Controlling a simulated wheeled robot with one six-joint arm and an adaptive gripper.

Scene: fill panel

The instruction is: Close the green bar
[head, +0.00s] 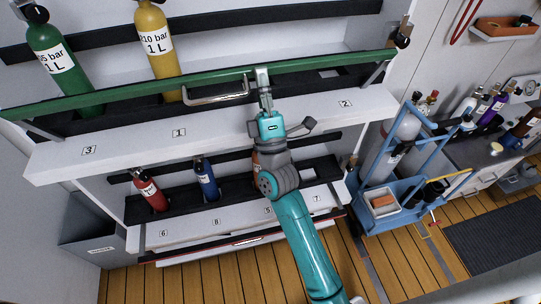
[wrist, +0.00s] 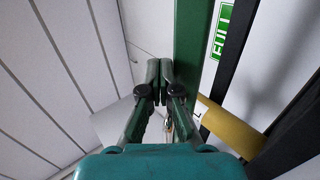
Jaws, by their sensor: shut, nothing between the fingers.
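The green bar (head: 130,90) runs across the upper shelf in front of the gas cylinders, tilted in the head view. It has a metal handle (head: 218,95) on its front. My gripper (head: 262,74) is just right of the handle, at the bar; I cannot tell whether it touches. In the wrist view the fingers (wrist: 160,65) are shut with nothing between them, right beside the green bar (wrist: 188,45). A green cylinder (head: 62,68) and a yellow cylinder (head: 160,45) stand behind the bar. The yellow one also shows in the wrist view (wrist: 232,128).
A white ledge (head: 120,148) with number labels lies below the bar. Lower down stand a red cylinder (head: 150,190) and a blue one (head: 206,180). A blue trolley (head: 395,195) is at the right. Wooden floor (head: 200,280) is free in front.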

